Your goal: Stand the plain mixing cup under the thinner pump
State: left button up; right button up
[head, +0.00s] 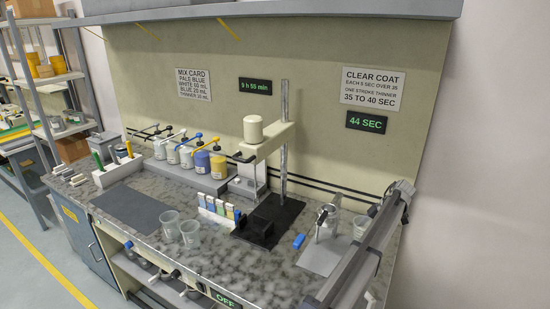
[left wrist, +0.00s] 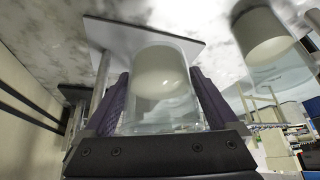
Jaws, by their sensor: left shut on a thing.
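A clear cup (left wrist: 160,88) with a pale, rounded shape showing through it is between the dark purple fingers of my left gripper (left wrist: 160,78), which is shut on it. Several pump bottles, such as a yellow one (head: 218,166), stand in a row at the back; I cannot tell which is the thinner pump. My right gripper is not in view.
A stand with a black base (head: 285,212) and tall post is at the centre. A grey plate (head: 319,258) with a thin rod is right of it. A dark mat (head: 130,210) lies bare at the left.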

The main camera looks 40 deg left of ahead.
aim_at(142, 176)
jog(key=k+j+z, duration=0.45)
jog(key=j+z, duration=0.25)
jog(key=k+j+z, duration=0.2)
jog(key=z, duration=0.15)
jog(key=k+j+z, duration=0.2)
jog(key=z, duration=0.2)
jog(key=k+j+z, duration=0.15)
jog(key=z, duration=0.2)
jog(key=k+j+z, duration=0.15)
jog(key=k+z, duration=0.55)
jog(key=k, duration=0.75)
jog(key=k+j+u, duration=0.2)
jog(key=k+u, duration=0.25)
jog(key=k+j+u, duration=1.05)
jog(key=j, duration=0.3)
jog(key=j+u, duration=0.1)
jog(key=j, duration=0.35)
